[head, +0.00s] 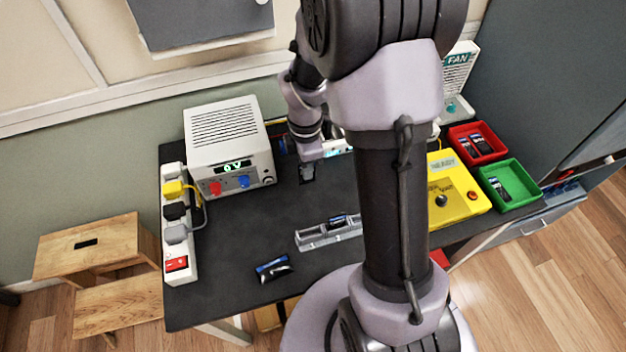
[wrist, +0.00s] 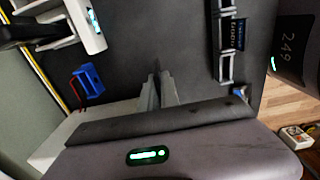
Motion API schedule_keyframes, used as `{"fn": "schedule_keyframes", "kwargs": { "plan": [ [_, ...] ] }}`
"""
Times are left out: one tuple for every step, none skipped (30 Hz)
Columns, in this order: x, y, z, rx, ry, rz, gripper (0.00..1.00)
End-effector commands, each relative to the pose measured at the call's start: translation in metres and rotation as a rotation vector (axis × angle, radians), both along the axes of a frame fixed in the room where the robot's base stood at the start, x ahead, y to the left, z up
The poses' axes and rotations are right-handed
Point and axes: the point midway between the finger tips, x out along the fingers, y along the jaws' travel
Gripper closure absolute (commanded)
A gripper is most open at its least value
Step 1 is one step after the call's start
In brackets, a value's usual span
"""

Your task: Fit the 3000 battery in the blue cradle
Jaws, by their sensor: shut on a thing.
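The blue cradle (wrist: 88,80), a small block with a red lead beside it, stands left of my gripper (wrist: 157,76) in the wrist view. In the head view it is partly hidden behind my arm (head: 282,146). My gripper (head: 307,172) is over the dark mat, right of the power supply. Its jaws are shut on a thin dark thing, likely the battery; its label cannot be read. The gripper and the cradle are apart.
A grey rack (head: 312,238) holds a dark labelled battery (wrist: 238,34). A power supply (head: 228,145) reads 0 V. A black and blue packet (head: 272,268) lies in front. A yellow tester (head: 455,205), red tray (head: 492,155) and green tray (head: 528,199) are at right.

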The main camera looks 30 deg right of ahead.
Motion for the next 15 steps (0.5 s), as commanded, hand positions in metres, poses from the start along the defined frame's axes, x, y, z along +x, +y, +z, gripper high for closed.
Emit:
{"fn": "schedule_keyframes", "kwargs": {
  "plan": [
    [0.008,-0.002,0.000,0.000,0.000,0.000,1.00],
    [0.013,-0.003,0.001,0.000,0.000,0.000,1.00],
    [0.020,-0.004,0.000,0.000,0.001,0.000,1.00],
    [0.025,-0.005,0.000,0.000,0.000,-0.001,1.00],
    [0.030,-0.006,0.000,0.000,0.001,-0.001,1.00],
    [0.036,-0.007,0.000,0.000,0.000,-0.001,1.00],
    [0.041,-0.008,0.000,0.000,0.000,-0.001,1.00],
    [0.046,-0.009,0.000,0.001,0.001,-0.001,1.00],
    [0.053,-0.011,0.000,0.000,0.000,0.000,1.00],
    [0.058,-0.012,0.000,0.000,0.000,0.000,1.00],
    [0.063,-0.013,0.000,0.000,0.000,0.000,1.00],
    [0.070,-0.014,0.000,0.000,0.000,0.001,1.00],
    [0.074,-0.015,0.000,0.000,0.000,0.000,1.00],
    [0.079,-0.016,0.000,0.000,0.000,0.000,1.00],
    [0.086,-0.017,0.000,0.000,0.000,-0.001,1.00]
  ]
}}
